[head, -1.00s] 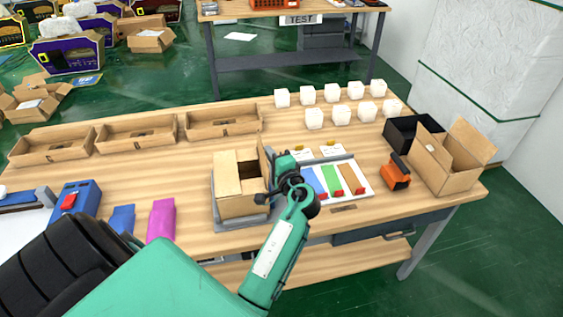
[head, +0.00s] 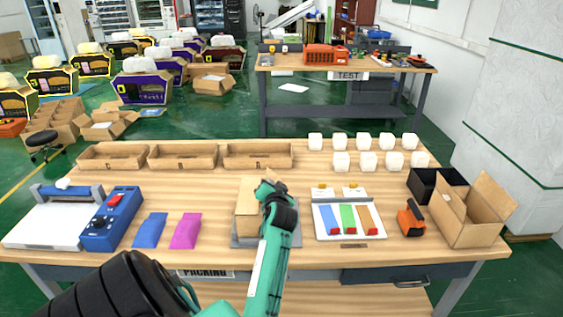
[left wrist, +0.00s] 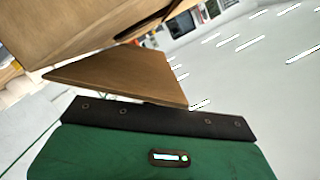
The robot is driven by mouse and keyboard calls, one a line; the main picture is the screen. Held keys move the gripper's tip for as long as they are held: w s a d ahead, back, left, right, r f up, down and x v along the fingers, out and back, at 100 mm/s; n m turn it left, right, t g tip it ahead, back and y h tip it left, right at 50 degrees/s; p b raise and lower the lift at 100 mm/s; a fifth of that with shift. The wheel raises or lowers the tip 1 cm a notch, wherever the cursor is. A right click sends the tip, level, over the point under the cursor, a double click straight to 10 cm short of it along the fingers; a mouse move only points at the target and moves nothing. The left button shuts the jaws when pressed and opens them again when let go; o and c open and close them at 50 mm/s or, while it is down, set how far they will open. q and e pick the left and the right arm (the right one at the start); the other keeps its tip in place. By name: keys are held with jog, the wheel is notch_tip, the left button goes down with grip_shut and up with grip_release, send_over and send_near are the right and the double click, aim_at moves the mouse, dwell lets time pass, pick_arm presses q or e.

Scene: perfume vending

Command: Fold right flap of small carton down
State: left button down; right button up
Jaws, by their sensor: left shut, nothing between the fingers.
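The small brown carton (head: 246,213) stands on a grey plate in the middle of the packing table. My left gripper (head: 268,187) is shut and empty at the carton's upper right side, in front of where the right flap is. My gripper and forearm hide the right flap and much of the carton's right side in the head view. In the left wrist view a brown flap (left wrist: 125,75) sticks out at an angle from the carton wall (left wrist: 95,28), just beyond the black edge of my gripper. I cannot tell whether they touch. My right gripper is not in view.
A tray with blue, green and orange strips (head: 324,232) lies right of the carton. Further right are an orange tool (head: 411,219) and a larger open box (head: 467,216). Blue (head: 149,230) and magenta (head: 186,231) pieces lie left. Cardboard trays (head: 258,156) and white cubes (head: 363,159) stand behind.

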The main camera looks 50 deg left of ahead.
pick_arm(q)
jog(key=shift+s+a+f+n, duration=0.25)
jog(key=shift+s+n, duration=0.1)
jog(key=shift+n, duration=0.35)
jog(key=shift+s+a+f+n+h+p, duration=0.15)
jog(key=shift+f+n+h+p, duration=0.1)
jog(key=shift+n+h+p, duration=0.15)
jog(key=f+n, duration=0.1)
jog(key=s+a+f+n+t+p, duration=0.1)
jog(key=shift+f+n+h, duration=0.25)
jog(key=shift+n+h, duration=0.15)
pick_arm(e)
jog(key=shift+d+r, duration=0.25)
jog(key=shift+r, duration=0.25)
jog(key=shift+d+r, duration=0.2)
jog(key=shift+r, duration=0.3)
pick_arm(q)
jog(key=shift+f, duration=0.1)
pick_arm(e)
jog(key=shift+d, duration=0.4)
